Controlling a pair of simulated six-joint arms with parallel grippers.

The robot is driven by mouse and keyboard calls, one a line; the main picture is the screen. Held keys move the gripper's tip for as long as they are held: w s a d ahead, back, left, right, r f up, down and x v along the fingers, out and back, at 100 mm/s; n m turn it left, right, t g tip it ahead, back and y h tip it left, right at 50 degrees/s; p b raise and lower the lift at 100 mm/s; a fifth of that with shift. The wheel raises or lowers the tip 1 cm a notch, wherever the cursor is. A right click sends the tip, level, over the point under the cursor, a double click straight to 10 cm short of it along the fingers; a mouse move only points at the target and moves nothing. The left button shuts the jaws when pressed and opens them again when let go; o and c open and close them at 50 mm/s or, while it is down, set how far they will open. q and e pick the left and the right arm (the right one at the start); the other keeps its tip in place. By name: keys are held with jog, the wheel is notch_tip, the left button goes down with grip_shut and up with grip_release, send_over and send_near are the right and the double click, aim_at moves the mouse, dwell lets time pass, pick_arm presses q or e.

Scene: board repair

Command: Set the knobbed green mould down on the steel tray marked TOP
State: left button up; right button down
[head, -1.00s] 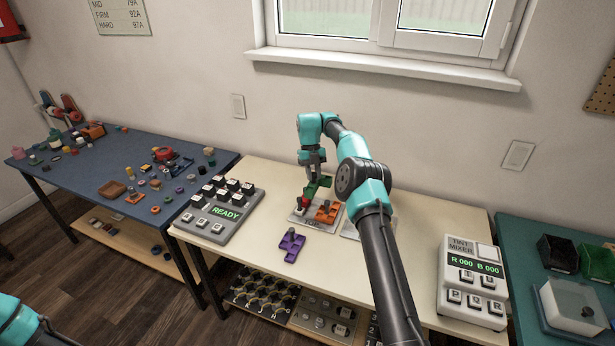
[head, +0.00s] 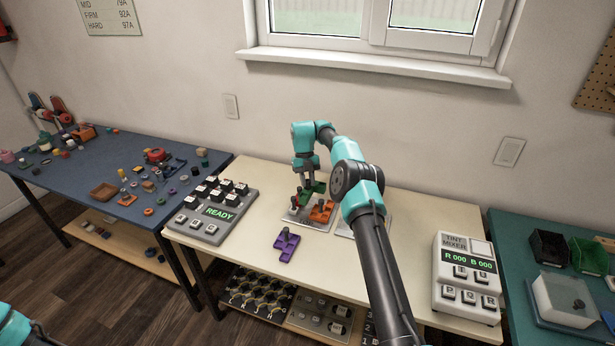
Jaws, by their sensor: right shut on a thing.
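My right gripper (head: 306,180) is shut on the green mould (head: 313,188), over the back part of a steel tray (head: 297,219). I cannot tell whether the mould touches the tray or the pieces there. An orange mould (head: 321,211) lies on the tray's right side, and a small red piece (head: 294,203) is at its left. A second steel plate (head: 344,229) lies to the right, partly hidden by my right arm. The word TOP is not readable on either. My left gripper is out of view; only a bit of my left arm shows.
A purple mould (head: 287,244) lies on the cream table in front of the tray. A grey keypad reading READY (head: 211,212) stands to the left, and the tint mixer (head: 466,278) to the right. The cluttered blue table (head: 85,181) is further left.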

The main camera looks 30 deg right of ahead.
aim_at(308, 193)
jog(key=shift+f, duration=2.75)
jog(key=shift+f, duration=0.4)
jog(key=c, duration=0.9)
grip_release()
